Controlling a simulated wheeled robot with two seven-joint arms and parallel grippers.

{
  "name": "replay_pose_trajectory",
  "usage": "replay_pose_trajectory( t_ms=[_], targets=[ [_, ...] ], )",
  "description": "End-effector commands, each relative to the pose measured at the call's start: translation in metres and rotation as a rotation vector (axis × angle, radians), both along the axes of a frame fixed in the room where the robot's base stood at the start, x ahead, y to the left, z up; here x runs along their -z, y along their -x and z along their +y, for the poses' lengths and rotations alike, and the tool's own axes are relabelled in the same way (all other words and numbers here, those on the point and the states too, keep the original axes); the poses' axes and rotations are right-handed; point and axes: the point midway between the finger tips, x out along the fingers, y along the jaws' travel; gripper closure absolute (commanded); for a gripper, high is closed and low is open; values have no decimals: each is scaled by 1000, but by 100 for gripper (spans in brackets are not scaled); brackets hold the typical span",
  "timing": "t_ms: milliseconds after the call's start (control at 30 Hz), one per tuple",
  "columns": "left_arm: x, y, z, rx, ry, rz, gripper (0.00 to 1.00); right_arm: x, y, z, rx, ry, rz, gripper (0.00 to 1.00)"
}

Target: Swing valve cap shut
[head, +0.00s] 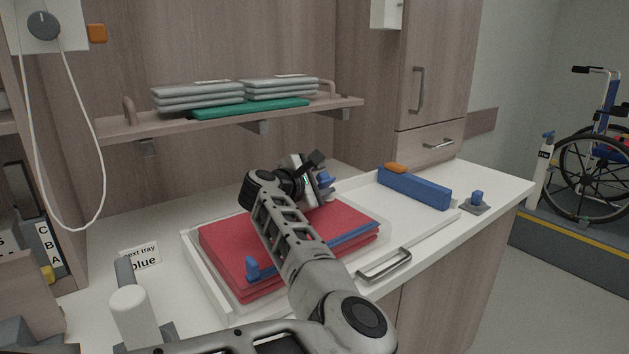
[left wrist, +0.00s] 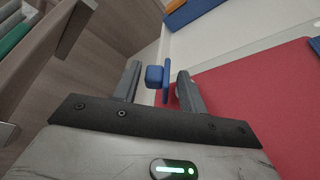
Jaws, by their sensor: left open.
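A blue part with a small knob and a flat disc standing on edge, which looks like the valve cap (left wrist: 167,82), shows in the left wrist view. It stands between the fingers of my left gripper (left wrist: 158,72), with gaps visible on both sides. In the head view my left gripper (head: 318,172) is over the far side of a red folded bundle (head: 225,243), beside the blue part (head: 326,180). The gripper is open and appears to hold nothing. My arm hides the middle of the bundle. My right gripper is out of view.
The bundle lies in a white tray (head: 195,262). A blue knob (head: 252,268) is at its near left corner. A blue block (head: 413,188) and a blue knob on a grey base (head: 477,198) are to the right. A shelf (head: 130,128) with folded stacks hangs behind.

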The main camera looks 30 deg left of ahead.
Motion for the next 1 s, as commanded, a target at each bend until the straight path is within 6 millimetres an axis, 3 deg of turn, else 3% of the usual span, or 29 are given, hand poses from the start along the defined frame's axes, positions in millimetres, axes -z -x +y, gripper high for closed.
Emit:
replay_pose_trajectory(
  t_ms=[233,700,1000],
  targets=[
    [-5,28,1,-2,-3,1,58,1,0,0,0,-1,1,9],
    [-32,131,8,-5,-3,-3,58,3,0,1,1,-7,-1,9],
    [-37,154,10,-2,-1,-2,58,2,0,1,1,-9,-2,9]
  ],
)
